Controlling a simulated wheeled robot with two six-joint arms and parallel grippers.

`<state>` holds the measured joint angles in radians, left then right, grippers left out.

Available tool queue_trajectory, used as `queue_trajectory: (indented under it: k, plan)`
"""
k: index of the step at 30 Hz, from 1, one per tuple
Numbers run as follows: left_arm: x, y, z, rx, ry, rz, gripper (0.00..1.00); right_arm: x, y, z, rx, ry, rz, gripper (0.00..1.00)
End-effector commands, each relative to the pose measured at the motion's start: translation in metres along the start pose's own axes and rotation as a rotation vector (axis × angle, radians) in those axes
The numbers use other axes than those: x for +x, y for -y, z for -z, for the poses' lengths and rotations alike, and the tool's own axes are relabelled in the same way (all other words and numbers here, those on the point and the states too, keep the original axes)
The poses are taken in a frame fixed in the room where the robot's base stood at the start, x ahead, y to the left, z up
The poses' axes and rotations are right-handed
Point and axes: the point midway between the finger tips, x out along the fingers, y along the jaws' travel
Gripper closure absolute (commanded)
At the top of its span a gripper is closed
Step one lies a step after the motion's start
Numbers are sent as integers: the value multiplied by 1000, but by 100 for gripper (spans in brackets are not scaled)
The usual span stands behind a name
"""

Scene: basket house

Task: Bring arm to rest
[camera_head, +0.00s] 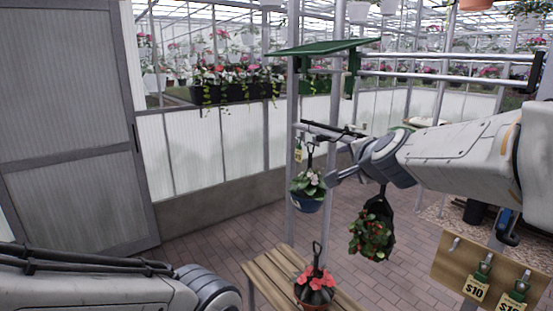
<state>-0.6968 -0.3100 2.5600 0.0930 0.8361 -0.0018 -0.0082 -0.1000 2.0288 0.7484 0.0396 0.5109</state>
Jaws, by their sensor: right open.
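My right arm reaches in from the right, and its gripper (338,177) is open near the middle of the view.
A wooden bench (262,277) carries a pot of coral-red flowers (315,287). A metal post with a green shelf (318,47) stands behind the gripper. A wooden board (450,270) with price tags is at lower right. Brick floor (215,250) is clear at left, before a grey door (70,130).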

Motion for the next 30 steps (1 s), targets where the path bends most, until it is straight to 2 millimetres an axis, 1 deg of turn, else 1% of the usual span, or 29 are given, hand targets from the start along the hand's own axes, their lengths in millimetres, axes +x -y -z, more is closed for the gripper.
queue_trajectory:
  k: [1,2,3,5,6,8,9,11,12,14,15,16,18,21,23,25,30]
  plan:
    - [8,1,0,0,0,0,50,-2,-20,-40,-101,92,-39,45]
    - [10,1,0,0,0,0,50,-6,-30,-60,-158,146,-59,45]
    - [13,1,-1,-1,0,0,50,-11,-45,-87,-237,219,-84,45]
    - [17,1,-1,-1,0,0,50,-23,-68,-124,-357,328,-118,45]
    - [20,1,-1,-1,0,0,50,-32,-86,-148,-440,402,-140,45]
    - [25,2,-1,-1,0,0,50,-50,-114,-180,-568,513,-172,45]
    - [28,2,-2,-1,0,0,50,-63,-135,-200,-657,589,-192,45]
    - [33,2,-2,-2,0,0,50,-86,-167,-225,-792,703,-220,45]
    - [36,3,-2,-2,0,0,50,-102,-189,-238,-885,780,-239,45]
    - [40,3,-2,-2,0,0,50,-126,-222,-253,-1026,891,-263,45]
    - [43,3,-2,-2,0,0,50,-142,-243,-259,-1116,960,-278,45]
    - [45,3,-2,-2,0,0,50,-153,-258,-262,-1181,1010,-289,45]
    - [49,4,-3,-3,0,0,50,-177,-288,-265,-1316,1111,-311,45]
    - [53,4,-3,-3,0,0,50,-201,-318,-261,-1463,1218,-335,45]
    - [54,4,-3,-3,0,0,50,-210,-330,-256,-1521,1259,-345,45]
    - [54,4,-3,-3,0,0,50,-216,-337,-253,-1559,1285,-353,45]
    - [54,4,-3,-3,0,0,50,-218,-339,-252,-1575,1296,-357,45]
